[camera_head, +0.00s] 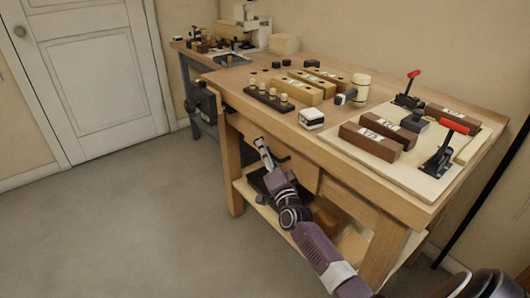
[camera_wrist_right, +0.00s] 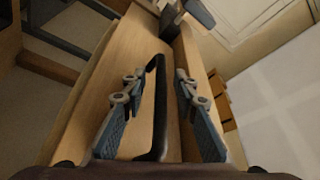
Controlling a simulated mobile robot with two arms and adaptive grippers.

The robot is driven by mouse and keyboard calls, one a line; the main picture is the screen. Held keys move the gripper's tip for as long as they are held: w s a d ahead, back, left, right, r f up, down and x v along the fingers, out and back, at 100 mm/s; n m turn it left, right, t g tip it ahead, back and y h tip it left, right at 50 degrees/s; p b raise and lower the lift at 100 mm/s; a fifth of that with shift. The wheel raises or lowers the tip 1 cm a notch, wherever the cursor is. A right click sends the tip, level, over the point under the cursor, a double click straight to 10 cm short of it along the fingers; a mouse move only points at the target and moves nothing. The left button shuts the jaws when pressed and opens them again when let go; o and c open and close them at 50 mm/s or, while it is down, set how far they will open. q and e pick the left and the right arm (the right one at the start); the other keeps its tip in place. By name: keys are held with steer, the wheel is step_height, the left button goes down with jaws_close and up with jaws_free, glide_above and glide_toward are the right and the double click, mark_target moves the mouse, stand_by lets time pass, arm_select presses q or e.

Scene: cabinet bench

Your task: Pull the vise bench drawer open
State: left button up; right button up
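The wooden vise bench (camera_head: 330,150) stands at the centre of the head view, with a dark vise (camera_head: 203,100) at its left end. My right gripper (camera_head: 266,150) reaches up to the bench's front, just below the top. In the right wrist view the open gripper (camera_wrist_right: 158,128) has a blue-grey finger on each side of a black bar handle (camera_wrist_right: 158,105). A gap shows between the handle and each finger. The handle is on the pale wooden drawer front (camera_wrist_right: 130,65). The drawer front (camera_head: 305,173) is partly hidden by my arm in the head view and looks flush. My left gripper is out of view.
On the bench top are wooden blocks (camera_head: 300,90), a mallet (camera_head: 355,90), a peg rack (camera_head: 268,98) and a board with toggle clamps (camera_head: 430,170). A lower shelf (camera_head: 270,205) holds dark items. The floor (camera_head: 130,220) to the left is clear.

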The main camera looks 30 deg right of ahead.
steer(key=shift+c, duration=0.5)
jaws_close()
steer(key=shift+a, duration=0.1)
